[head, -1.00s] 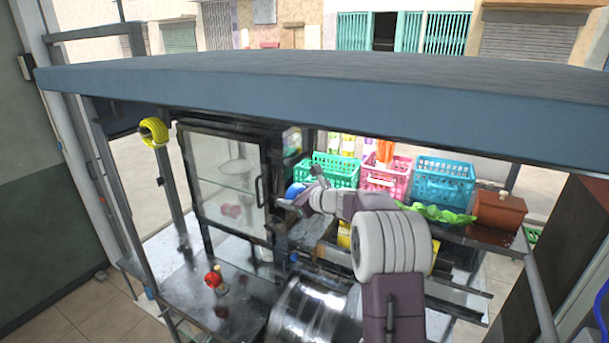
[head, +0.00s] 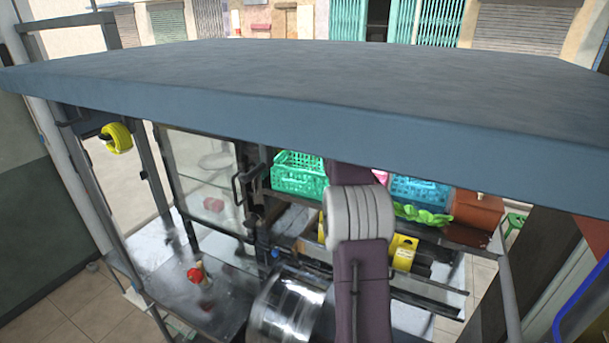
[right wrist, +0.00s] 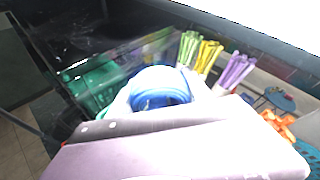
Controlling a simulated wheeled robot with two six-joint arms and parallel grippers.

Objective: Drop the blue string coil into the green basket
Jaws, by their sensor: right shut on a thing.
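The blue string coil (right wrist: 160,88) shows in the right wrist view, held by my right gripper (right wrist: 158,104), which is shut on it. In the head view, my right arm rises behind the roof edge, so its gripper and the coil are hidden there. The green basket (head: 300,174) stands on the far shelf, left of my arm in the head view. A green area at the left of the right wrist view appears to be this basket (right wrist: 92,84), beside the coil. My left gripper is in neither current view.
A blue-grey roof slab (head: 330,85) overhangs the stall. A pink basket (head: 380,177) and a blue basket (head: 420,192) stand right of the green one, partly covered. A glass cabinet (head: 200,185) is at left. Bundles of straws (right wrist: 205,55) stand beyond the coil.

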